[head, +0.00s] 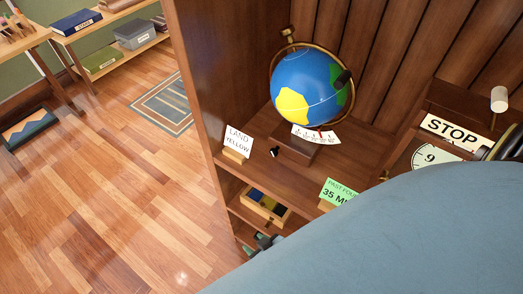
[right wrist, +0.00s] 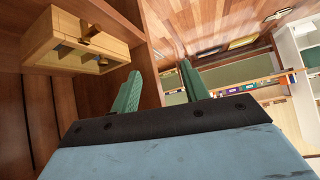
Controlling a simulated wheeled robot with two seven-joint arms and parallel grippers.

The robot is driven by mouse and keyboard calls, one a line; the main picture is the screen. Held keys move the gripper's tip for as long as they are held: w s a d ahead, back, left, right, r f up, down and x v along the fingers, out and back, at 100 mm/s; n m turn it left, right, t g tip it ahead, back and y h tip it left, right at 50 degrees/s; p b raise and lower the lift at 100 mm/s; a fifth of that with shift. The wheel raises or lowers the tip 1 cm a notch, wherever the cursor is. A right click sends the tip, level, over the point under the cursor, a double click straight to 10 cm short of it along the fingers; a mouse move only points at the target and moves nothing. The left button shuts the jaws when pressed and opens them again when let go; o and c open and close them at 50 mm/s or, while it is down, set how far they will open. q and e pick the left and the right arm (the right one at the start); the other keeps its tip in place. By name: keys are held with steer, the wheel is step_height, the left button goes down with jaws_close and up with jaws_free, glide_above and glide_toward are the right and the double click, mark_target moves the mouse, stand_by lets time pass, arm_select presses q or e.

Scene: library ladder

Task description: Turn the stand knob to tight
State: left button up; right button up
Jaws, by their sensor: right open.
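A globe (head: 309,85) with blue sea and a yellow land patch stands in a brass ring on a wooden stand (head: 297,148) on the shelf. A small black knob (head: 274,152) sticks out at the stand's left front. A white scale card (head: 316,134) with a red mark lies by the base; its lettering is too small to read. My right gripper (head: 260,243) is low at the cabinet's front, below the shelf and apart from the knob, mostly hidden by my blue arm. In the right wrist view its green fingers (right wrist: 160,88) are apart and empty. My left gripper is not in view.
An open drawer (head: 266,205) with coloured pieces sits under the shelf; a wooden box with a brass knob (right wrist: 85,45) is near my right fingers. Cards reading LAND YELLOW (head: 238,140) and 35 M (head: 337,193) stand on the shelf. A STOP sign (head: 452,131) is at right.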

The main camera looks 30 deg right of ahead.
steer(key=shift+s+d+f+g, duration=0.15)
steer(key=shift+s+f+g, duration=0.1)
steer(key=shift+s+f, duration=0.35)
steer(key=shift+s+d+f+g, duration=0.15)
steer(key=shift+s+f+g, duration=0.1)
steer(key=shift+s+f, duration=0.35)
steer(key=shift+r, duration=0.1)
